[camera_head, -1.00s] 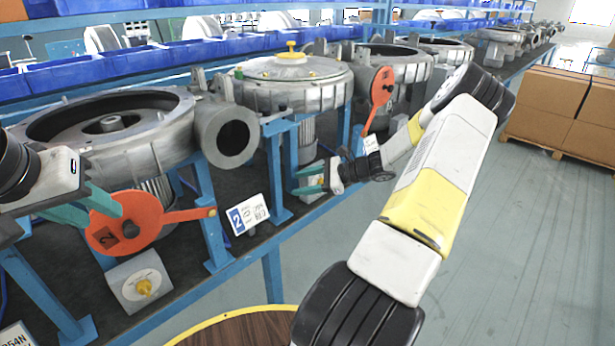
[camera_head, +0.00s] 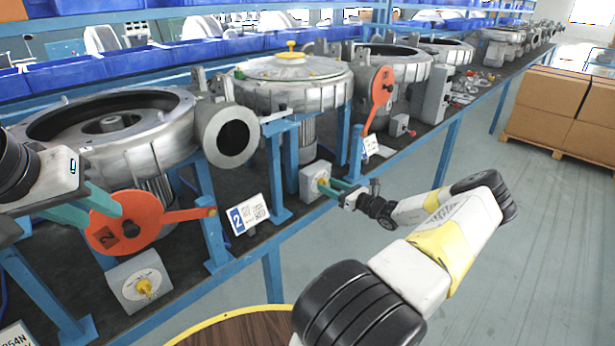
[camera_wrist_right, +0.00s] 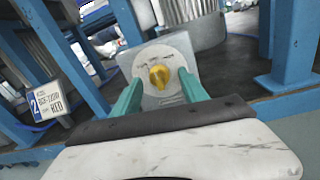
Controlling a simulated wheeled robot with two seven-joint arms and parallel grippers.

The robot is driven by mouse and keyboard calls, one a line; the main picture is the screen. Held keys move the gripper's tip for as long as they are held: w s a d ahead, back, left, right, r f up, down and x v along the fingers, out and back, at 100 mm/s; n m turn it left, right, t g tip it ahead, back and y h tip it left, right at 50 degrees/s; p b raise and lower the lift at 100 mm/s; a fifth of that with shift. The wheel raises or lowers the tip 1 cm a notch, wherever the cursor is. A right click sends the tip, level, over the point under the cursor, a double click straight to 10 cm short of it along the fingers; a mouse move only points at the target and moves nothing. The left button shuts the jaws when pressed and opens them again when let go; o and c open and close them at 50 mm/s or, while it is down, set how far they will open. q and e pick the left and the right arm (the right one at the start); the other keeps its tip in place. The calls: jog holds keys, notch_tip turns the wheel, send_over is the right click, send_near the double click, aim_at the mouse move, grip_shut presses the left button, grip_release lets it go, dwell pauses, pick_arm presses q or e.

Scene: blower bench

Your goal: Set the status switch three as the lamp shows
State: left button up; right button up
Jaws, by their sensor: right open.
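In the right wrist view the knob (camera_wrist_right: 159,76) stands roughly upright on the box's sloped face, between and beyond my two teal fingertips (camera_wrist_right: 159,88), which are apart. I cannot tell whether they touch the box. My left gripper (camera_head: 104,214) is open in front of an orange disc lever marked 2 (camera_head: 130,232); contact with it is unclear. I cannot tell which small fitting is the status lamp.
Another switch box with a yellow knob (camera_head: 143,285) is at lower left. A placard marked 2 (camera_head: 248,214) stands between the boxes; it also shows in the right wrist view (camera_wrist_right: 50,103). Blue bench legs (camera_head: 357,155) flank the middle box.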

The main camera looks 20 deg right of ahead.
jog(key=shift+w+a, duration=0.2)
jog(key=shift+w, duration=0.25)
grip_shut()
jog(key=shift+a+n, duration=0.1)
jog(key=shift+n, duration=4.2)
